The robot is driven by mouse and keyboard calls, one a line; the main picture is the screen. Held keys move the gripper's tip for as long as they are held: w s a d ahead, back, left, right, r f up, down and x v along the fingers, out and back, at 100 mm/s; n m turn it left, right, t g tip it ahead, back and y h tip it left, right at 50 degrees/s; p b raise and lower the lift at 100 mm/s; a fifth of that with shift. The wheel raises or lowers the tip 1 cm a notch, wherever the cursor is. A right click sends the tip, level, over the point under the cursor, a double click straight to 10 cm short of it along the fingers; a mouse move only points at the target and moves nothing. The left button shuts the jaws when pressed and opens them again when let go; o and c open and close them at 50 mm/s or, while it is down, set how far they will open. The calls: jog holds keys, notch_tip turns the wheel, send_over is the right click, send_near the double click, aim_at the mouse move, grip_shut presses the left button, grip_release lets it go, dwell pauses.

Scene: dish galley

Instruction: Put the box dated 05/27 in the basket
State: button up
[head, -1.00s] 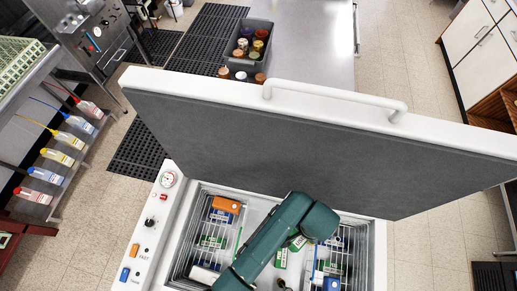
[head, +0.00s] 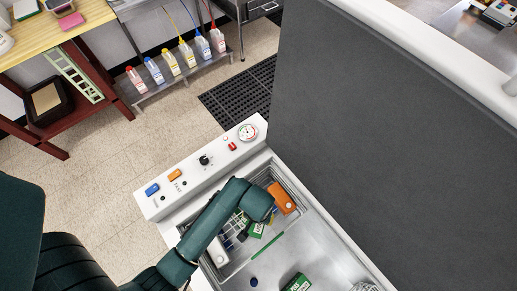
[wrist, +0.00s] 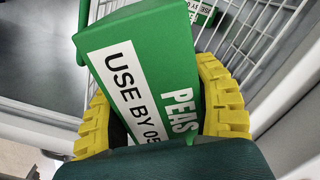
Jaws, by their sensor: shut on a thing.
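A green PEAS box (wrist: 150,70) is between the yellow fingers of my gripper (wrist: 160,98) in the wrist view. Its white label reads "USE BY 05"; the rest of the date is hidden at the gripper's palm. In the head view the green box (head: 256,230) shows just below the end of my arm, over the wire basket on the freezer's left side. The basket's white wire wall (wrist: 262,28) is behind the held box in the wrist view. I cannot tell whether the box touches the basket.
An orange box (head: 282,198) lies in the basket's far end, and a white item (head: 218,252) at its near end. The raised freezer lid (head: 385,130) stands at right.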

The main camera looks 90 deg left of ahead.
jog(key=s+f+b, duration=0.1)
jog(key=f, duration=0.3)
jog(key=s+f+n+b, duration=0.1)
jog(key=f+b, duration=0.1)
jog(key=f, duration=0.3)
jog(key=s+f+n+b, duration=0.1)
jog(key=s+f, duration=0.1)
jog(key=f, duration=0.3)
jog(key=shift+a+f, duration=0.1)
jog(key=shift+a, duration=0.1)
jog(key=shift+f, duration=0.15)
jog(key=o, duration=1.3)
jog(key=shift+c, duration=0.2)
notch_tip(320, 180, up, 12)
jog(key=p, duration=0.2)
jog(key=shift+p, duration=0.35)
